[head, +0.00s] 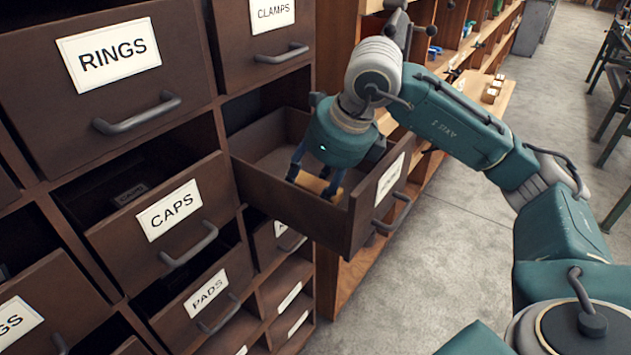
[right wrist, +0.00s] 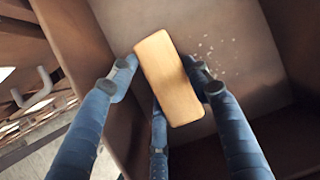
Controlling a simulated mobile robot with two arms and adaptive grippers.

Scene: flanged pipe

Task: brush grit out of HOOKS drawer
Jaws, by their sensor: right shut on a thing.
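An open drawer (head: 280,205) is pulled out below the CLAMPS drawer; its front label (head: 390,179) is too slanted to read. My right gripper (head: 314,183) reaches down into it, its fingers shut on a tan wooden brush block (right wrist: 168,80). The brush (head: 318,186) shows low inside the drawer near its front. Its bristles are hidden, so I cannot tell whether they touch the floor. Pale grit (right wrist: 222,52) lies scattered on the drawer floor in the right wrist view, just right of the brush. My left gripper is not in view.
The CAPS drawer (head: 205,190) stands open to the left, with the PADS drawer (head: 172,305) below it. The RINGS drawer (head: 40,110) is at the upper left. Wooden shelves (head: 345,45) with small items run behind my right arm. Bare concrete floor (head: 430,240) is to the right.

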